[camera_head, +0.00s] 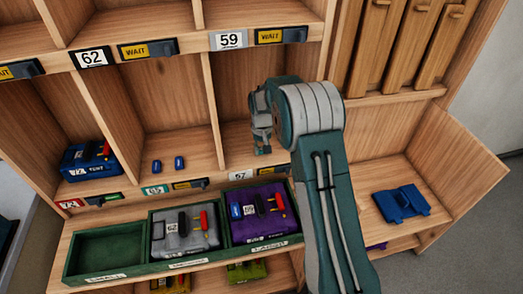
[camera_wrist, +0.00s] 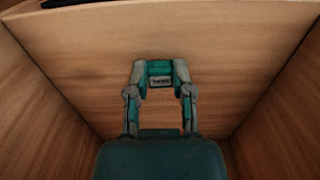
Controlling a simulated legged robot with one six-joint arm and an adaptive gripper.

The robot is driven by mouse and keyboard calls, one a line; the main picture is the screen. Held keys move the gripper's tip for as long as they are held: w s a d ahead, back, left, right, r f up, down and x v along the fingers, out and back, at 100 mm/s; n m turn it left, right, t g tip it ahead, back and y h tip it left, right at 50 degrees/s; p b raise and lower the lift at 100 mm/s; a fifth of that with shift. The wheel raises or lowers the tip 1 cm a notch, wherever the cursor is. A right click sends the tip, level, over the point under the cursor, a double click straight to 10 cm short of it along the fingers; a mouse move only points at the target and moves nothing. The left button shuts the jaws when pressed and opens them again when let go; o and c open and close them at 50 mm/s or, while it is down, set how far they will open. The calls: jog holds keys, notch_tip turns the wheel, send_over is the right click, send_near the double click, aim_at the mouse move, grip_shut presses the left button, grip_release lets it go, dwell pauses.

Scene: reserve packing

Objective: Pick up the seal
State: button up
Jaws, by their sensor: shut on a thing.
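My gripper (camera_head: 262,146) points down inside the wooden compartment above the label 67. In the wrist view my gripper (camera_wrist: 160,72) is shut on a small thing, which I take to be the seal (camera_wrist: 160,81). A small grey marked face of it shows between the fingertips; the fingers hide the rest. In the head view it is too small to make out. Wood lies beyond the fingertips in the wrist view; I cannot tell the gap to it.
Two small blue pieces (camera_head: 168,164) stand in the compartment to the left. A blue case (camera_head: 90,161) sits further left. Below, a green tray (camera_head: 108,250) has an empty left section, then grey (camera_head: 185,230) and purple (camera_head: 258,212) cases. A blue item (camera_head: 400,203) lies on the right shelf.

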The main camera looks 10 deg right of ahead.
jog(key=r, duration=0.3)
jog(key=shift+s+r, duration=0.3)
jog(key=s+a+r, duration=0.3)
jog(key=s+r, duration=0.6)
jog(key=s, duration=0.4)
send_over(284, 218)
jog(key=f, duration=0.9)
jog(key=shift+s+d+f, duration=0.1)
jog(key=shift+d+f, duration=0.25)
jog(key=shift+f, duration=0.05)
jog(key=shift+a+f, duration=0.3)
jog(key=shift+f, duration=0.2)
jog(key=shift+a+f, duration=0.2)
jog(key=shift+f, duration=0.55)
jog(key=shift+d+f, duration=0.2)
jog(key=shift+f, duration=0.4)
jog(key=shift+d+f, duration=0.15)
jog(key=shift+f, duration=0.6)
jog(key=shift+a, duration=0.15)
